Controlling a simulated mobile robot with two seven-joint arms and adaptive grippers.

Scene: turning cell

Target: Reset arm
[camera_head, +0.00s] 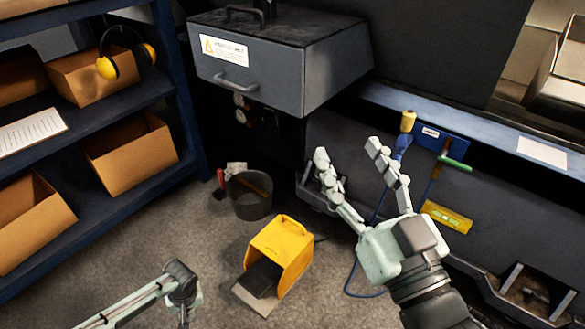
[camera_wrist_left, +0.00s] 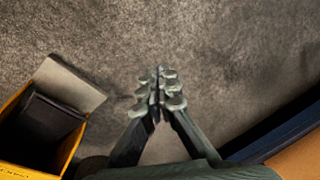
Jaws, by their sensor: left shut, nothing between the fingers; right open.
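My left gripper (camera_wrist_left: 160,80) points down over the bare floor in the left wrist view, its fingertips pressed together with nothing between them. In the head view my left arm (camera_head: 150,297) enters at the bottom left, low in front of the shelf; its fingers cannot be made out there. My right gripper (camera_head: 348,155) is open and empty in the head view, fingers spread wide and pointing up the picture, in front of the machine's lower panel. My right wrist (camera_head: 425,285) comes in from the bottom.
A yellow foot pedal housing (camera_head: 281,245) stands on the floor between the arms, also left in the wrist view (camera_wrist_left: 50,120). A grey bucket (camera_head: 250,203) stands behind it. A blue shelf (camera_head: 185,95) with cardboard boxes is at left. The machine (camera_head: 255,85) fills the back.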

